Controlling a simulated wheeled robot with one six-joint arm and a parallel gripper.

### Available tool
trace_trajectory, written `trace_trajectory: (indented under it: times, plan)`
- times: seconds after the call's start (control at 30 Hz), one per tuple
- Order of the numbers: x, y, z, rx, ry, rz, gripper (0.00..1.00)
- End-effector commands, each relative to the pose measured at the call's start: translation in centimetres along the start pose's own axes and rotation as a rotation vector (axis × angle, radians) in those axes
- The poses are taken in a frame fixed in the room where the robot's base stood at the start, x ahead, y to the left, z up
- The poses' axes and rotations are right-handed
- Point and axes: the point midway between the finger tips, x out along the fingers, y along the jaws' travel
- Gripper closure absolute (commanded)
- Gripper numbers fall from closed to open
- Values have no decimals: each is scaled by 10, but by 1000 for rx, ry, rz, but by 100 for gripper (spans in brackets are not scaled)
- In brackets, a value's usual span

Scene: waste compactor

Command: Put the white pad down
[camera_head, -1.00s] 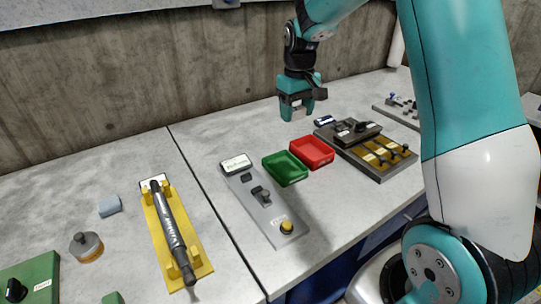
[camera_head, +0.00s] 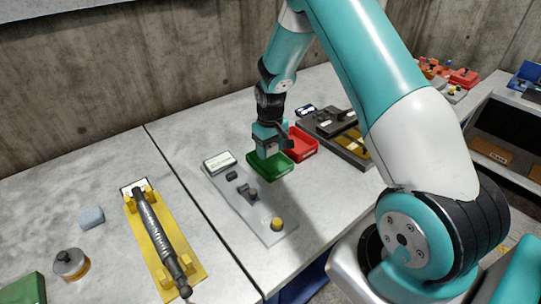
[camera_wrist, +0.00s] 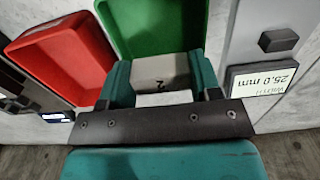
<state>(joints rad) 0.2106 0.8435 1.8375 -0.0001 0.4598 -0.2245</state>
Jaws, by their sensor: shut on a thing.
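My gripper (camera_head: 268,153) is low over the green tray (camera_head: 282,171) in the head view. In the wrist view, its two teal fingers (camera_wrist: 162,78) are shut on a white pad (camera_wrist: 158,70) with a small dark mark on its face. The green tray (camera_wrist: 150,22) lies just beyond the pad in that view. The fingers hide the pad in the head view. I cannot tell whether the pad touches the tray.
A red tray (camera_head: 303,146) stands right beside the green one. A grey panel (camera_head: 245,205) with a label and a yellow knob lies to the left. A yellow fixture (camera_head: 183,250) holds a dark bar. A blue-grey block (camera_head: 91,217) lies further left.

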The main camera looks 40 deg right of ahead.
Motion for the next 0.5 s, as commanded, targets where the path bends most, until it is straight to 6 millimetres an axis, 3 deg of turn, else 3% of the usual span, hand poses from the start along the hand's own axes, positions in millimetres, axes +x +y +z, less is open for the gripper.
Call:
trace_trajectory:
  times: [0.3, 0.5]
  plan:
    - [38, -1, 0, -1, -2, 0, 70]
    - [40, 0, 0, -1, 1, 0, 70]
